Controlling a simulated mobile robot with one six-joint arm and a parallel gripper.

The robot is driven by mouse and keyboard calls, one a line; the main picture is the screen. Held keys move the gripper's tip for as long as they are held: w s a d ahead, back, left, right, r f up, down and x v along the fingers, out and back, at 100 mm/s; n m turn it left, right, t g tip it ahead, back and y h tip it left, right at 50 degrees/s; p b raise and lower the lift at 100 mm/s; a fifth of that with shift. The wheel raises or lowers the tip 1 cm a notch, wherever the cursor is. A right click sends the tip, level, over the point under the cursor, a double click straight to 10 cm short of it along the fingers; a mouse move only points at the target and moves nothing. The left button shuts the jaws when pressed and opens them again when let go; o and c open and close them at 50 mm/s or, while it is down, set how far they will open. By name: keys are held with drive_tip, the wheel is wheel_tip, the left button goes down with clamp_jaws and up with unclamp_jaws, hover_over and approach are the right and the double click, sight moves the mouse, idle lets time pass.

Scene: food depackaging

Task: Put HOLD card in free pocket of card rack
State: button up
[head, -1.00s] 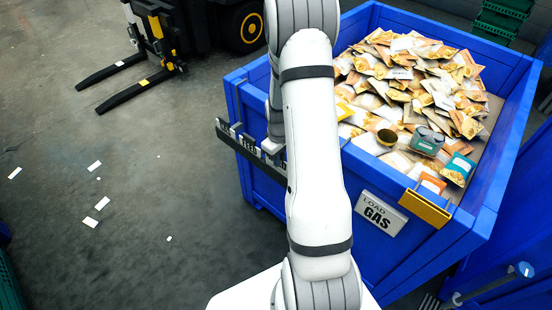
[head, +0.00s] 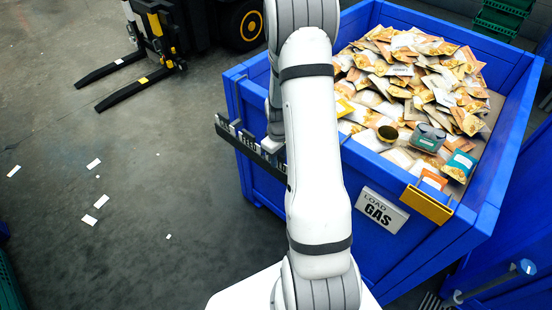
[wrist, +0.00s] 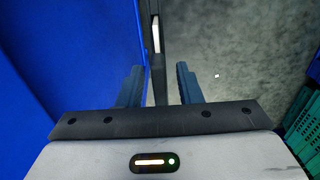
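The card rack (head: 233,132) is a dark rail on the outer left side of the blue crate, with pale lettered cards along it. Its lettering is too small to read surely, and I cannot pick out the HOLD card or a free pocket. My arm hides the rack's right end. My gripper (wrist: 158,84) is at that end, pointing down beside the crate wall. In the wrist view its two dark blue fingers stand apart, with the dark rack edge (wrist: 148,50) and a thin pale edge, perhaps a card (wrist: 156,35), between or beyond them. I see no card clearly gripped.
The blue crate (head: 461,235) holds many food packets, a round tin and a dark tub. A forklift (head: 160,35) stands behind. Paper scraps lie on open floor at left.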

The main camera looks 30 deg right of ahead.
drive_tip(key=shift+r, duration=0.1)
wheel_tip(320, 180, up, 12)
drive_tip(key=s+a+r+m+t, duration=0.2)
drive_tip(key=s+a+r, duration=0.65)
drive_tip(key=r, duration=0.35)
drive_tip(key=s+a+r+m+t, duration=0.1)
drive_tip(key=s+a+r+m, duration=0.1)
drive_tip(key=s+a+r, duration=0.2)
drive_tip(key=s+a, duration=0.3)
drive_tip(key=s, duration=0.3)
drive_tip(key=shift+s, duration=0.25)
drive_tip(key=shift+w, duration=0.1)
